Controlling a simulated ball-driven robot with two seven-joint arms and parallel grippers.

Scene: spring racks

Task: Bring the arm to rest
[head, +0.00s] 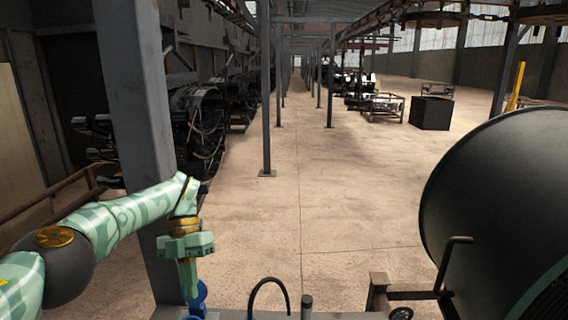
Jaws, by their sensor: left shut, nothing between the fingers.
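My left arm, pale green with yellow bands, comes in from the left and bends down at the wrist. My left gripper (189,292) points down near the bottom edge, beside the grey post. It is shut with nothing seen held in it. A blue part (197,300) shows right at its tip; I cannot tell whether they touch. My right arm and gripper are not in view.
A grey post (140,110) stands close behind my left arm. A large dark drum (500,190) with a crank handle (450,262) fills the right. A black hose (268,284) curves up at the bottom. The concrete floor (330,220) ahead is clear; a black box (431,113) stands farther off.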

